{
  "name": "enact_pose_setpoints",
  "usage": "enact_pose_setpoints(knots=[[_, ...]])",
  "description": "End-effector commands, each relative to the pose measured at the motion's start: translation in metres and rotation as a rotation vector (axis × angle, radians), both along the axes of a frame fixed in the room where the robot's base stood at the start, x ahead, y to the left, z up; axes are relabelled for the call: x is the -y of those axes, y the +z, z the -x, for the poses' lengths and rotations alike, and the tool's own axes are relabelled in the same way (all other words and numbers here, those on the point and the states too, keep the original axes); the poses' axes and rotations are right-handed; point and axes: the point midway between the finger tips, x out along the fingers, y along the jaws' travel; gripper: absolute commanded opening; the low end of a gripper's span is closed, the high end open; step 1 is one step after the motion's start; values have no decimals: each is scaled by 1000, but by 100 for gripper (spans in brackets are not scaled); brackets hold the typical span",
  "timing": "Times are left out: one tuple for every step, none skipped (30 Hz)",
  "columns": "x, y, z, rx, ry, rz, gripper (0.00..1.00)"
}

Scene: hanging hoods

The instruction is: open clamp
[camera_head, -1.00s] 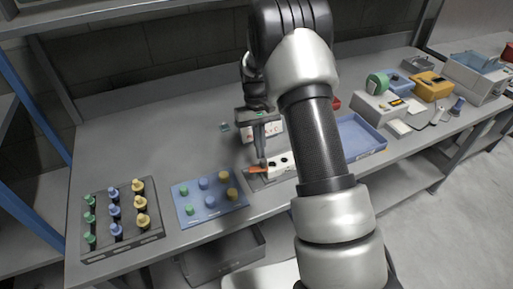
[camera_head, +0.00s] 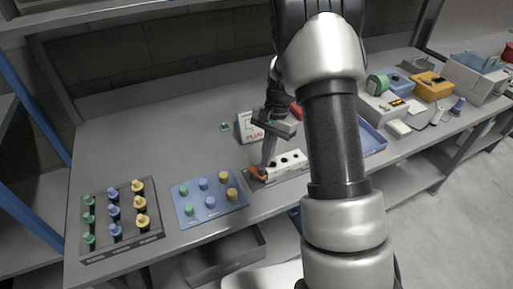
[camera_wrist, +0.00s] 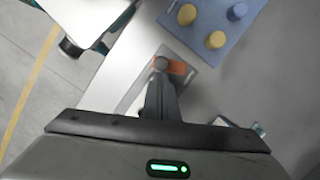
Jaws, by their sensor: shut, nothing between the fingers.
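The clamp is a white block with dark round holes (camera_head: 287,163) and an orange lever (camera_head: 257,173) at its left end, near the table's front edge. The orange lever also shows in the wrist view (camera_wrist: 178,67), lying over a grey plate. My gripper (camera_head: 265,166) is shut and empty, tilted, with its tips down at the lever. In the wrist view the closed fingertips (camera_wrist: 161,66) overlap the lever's left part. I cannot tell whether they press on it. The fingers and hand hide most of the white block in the wrist view.
A blue board (camera_head: 209,196) with coloured pegs lies left of the clamp, and a dark tray of knobs (camera_head: 121,214) farther left. A white box marked PLUG (camera_head: 247,127) stands behind. A blue tray (camera_head: 374,139) is partly behind my arm. The left rear table is clear.

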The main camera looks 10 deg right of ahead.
Motion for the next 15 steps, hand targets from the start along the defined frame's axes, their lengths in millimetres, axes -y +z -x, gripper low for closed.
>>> enact_pose_setpoints(knots=[[-1,0,3,-2,-42,-1,0],[-1,0,4,-2,-68,-1,0],[-1,0,5,-1,-100,-1,0],[-2,0,6,-2,-123,-1,0],[-2,1,7,-1,-146,-1,0],[-3,0,8,-1,-175,-1,0],[-3,0,9,-1,-196,-1,0],[-3,0,10,-1,-215,0,0],[-4,0,11,-2,-240,-1,0],[-4,0,11,-2,-257,-1,0],[-4,0,12,0,-265,-1,0],[-4,0,12,0,-261,-1,0],[-5,0,13,0,-260,-1,0],[-5,0,13,0,-260,-1,0],[-5,0,14,0,-259,-1,0]])
